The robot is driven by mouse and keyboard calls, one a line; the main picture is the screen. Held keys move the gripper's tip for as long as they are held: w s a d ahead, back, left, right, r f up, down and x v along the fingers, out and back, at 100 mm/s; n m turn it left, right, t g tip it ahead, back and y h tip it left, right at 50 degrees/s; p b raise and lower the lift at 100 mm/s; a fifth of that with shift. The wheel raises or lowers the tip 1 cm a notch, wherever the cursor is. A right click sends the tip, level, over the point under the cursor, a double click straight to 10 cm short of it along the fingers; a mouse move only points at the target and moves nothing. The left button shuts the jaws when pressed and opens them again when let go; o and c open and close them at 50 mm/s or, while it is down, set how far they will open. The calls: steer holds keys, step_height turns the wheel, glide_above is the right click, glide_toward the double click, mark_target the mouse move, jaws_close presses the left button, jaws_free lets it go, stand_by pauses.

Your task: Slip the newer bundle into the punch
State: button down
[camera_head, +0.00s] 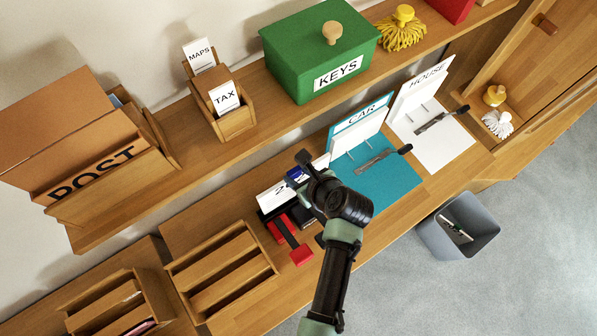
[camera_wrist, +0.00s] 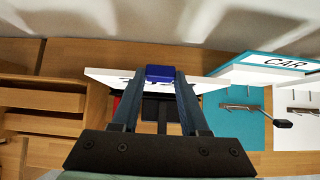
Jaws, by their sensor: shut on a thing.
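My gripper (camera_head: 304,174) is shut on a blue clip-like piece (camera_wrist: 160,73) at the edge of a white paper bundle (camera_head: 280,194). In the wrist view the bundle (camera_wrist: 105,76) spreads to both sides of my fingertips. Its dark printed label is partly hidden by my fingers, so I cannot read its date. The red and black punch (camera_head: 289,232) stands on the desk just in front of and below the bundle. My gripper and arm hide part of it. I cannot tell whether the bundle's edge is inside the punch or only above it.
To the right stand the open blue CAR binder (camera_head: 376,187) and the white HOUSE binder (camera_head: 447,148). A wooden tray (camera_head: 222,272) is at the left. The green KEYS box (camera_head: 291,58) is on the shelf above. A grey bin (camera_head: 452,247) stands on the floor.

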step_height(320, 180, down, 7)
steer(key=b, duration=0.4)
stand_by(1.1)
steer(key=shift+r, duration=0.1)
jaws_free()
stand_by(0.5)
step_height(320, 180, up, 8)
steer(key=p, duration=0.9)
